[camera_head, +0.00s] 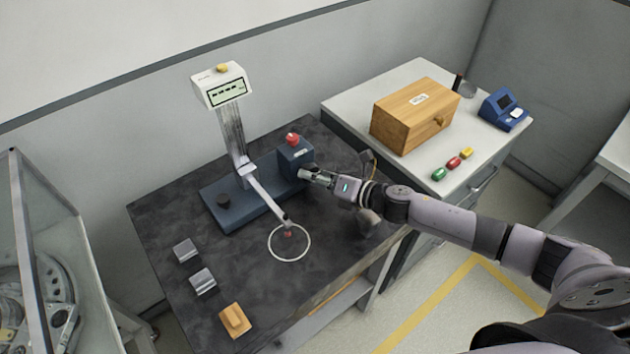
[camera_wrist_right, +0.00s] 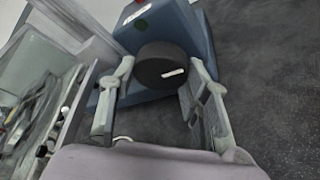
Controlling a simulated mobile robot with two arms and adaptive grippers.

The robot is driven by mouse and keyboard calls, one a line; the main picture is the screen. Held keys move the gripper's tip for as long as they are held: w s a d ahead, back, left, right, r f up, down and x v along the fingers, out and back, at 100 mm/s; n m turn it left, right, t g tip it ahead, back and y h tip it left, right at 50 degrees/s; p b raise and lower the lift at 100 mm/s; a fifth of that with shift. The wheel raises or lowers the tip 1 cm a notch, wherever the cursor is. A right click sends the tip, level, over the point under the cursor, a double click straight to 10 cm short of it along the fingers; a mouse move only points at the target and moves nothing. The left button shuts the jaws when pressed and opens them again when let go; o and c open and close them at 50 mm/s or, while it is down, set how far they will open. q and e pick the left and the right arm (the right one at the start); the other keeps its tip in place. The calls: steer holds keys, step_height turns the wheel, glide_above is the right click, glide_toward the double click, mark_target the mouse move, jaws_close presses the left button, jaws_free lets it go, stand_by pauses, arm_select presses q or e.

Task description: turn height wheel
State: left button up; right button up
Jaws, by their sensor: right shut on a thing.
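The height wheel (camera_wrist_right: 160,68) is a dark round knob with a white mark, on the side of a blue housing (camera_wrist_right: 187,30) in the right wrist view. My right gripper (camera_wrist_right: 158,88) has one finger on each side of the wheel and is shut on it. In the head view my right gripper (camera_head: 304,174) is at the right side of the blue housing (camera_head: 294,152) with the red button on top. The wheel is hidden there by the gripper. My left gripper is not in view.
The blue device (camera_head: 240,208) has a post with a display (camera_head: 226,88) and an arm over a white ring (camera_head: 289,243). Metal blocks (camera_head: 203,281) and a wooden block (camera_head: 235,320) lie on the dark table (camera_head: 165,220). A wooden box (camera_head: 413,115) stands on the right cabinet.

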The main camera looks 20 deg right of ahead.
steer(key=shift+m+b, duration=0.3)
steer(key=shift+m, duration=0.1)
steer(key=o, duration=1.2)
steer(key=v, duration=1.2)
steer(key=shift+d+f, duration=0.1)
steer(key=shift+d, duration=0.05)
steer(key=shift+c, duration=0.2)
